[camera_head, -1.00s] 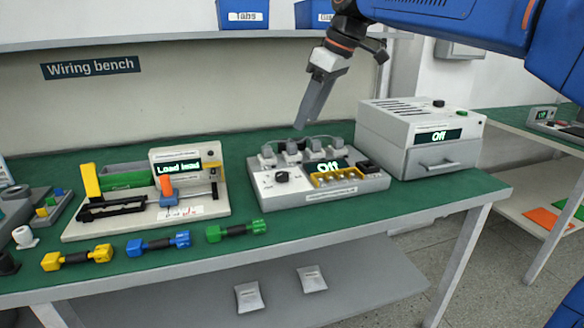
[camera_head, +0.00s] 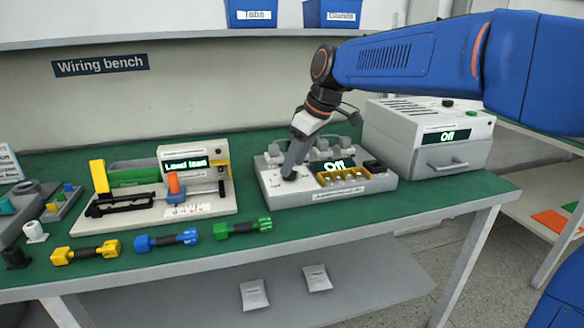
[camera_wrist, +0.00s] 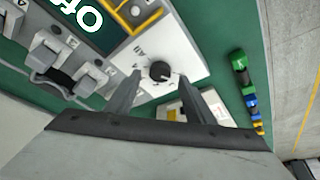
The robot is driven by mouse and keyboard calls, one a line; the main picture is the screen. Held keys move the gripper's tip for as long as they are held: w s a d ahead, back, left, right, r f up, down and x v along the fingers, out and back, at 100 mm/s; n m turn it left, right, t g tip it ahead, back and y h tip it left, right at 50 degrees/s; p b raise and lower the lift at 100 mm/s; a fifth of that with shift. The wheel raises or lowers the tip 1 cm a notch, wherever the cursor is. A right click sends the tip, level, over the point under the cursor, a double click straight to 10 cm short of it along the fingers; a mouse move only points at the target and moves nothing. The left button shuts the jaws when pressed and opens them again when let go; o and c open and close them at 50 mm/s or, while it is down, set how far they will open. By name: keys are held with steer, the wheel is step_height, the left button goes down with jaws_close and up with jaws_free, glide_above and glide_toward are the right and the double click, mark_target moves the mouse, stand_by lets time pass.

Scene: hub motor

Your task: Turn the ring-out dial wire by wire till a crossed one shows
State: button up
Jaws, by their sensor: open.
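The ring-out tester (camera_head: 275,187) is a light grey box on the green bench with a lit display (camera_head: 332,166) reading "Off". Its black round dial (camera_wrist: 160,70) shows on a white panel in the wrist view, with small markings around it. My gripper (camera_head: 290,172) points down over the tester's left part, and its fingers hide most of the dial in the head view. In the wrist view my open gripper (camera_wrist: 158,78) has one finger on either side of the dial, with gaps showing. I cannot tell how low the fingertips are.
Grey plugs (camera_wrist: 52,52) line the tester's back, and a yellow-framed row (camera_head: 343,176) is at its front. A grey box (camera_head: 425,155) reading "Off" stands right. A "Load lead" fixture (camera_head: 150,208) stands left. Yellow, blue and green leads (camera_head: 243,228) lie in front.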

steer(key=shift+x, duration=1.3)
steer(key=c, duration=1.1)
steer(key=shift+o, duration=0.2)
steer(key=shift+s+a+m, duration=0.1)
steer(key=shift+m, duration=0.3)
steer(key=m+t, duration=0.1)
steer(key=m, duration=0.2)
steer(key=shift+s+a+h, duration=0.1)
steer(key=shift+h, duration=0.3)
steer(key=shift+a+m+t+h, duration=0.1)
steer(key=shift+m+t+h, duration=0.45)
steer(key=shift+m, duration=1.45)
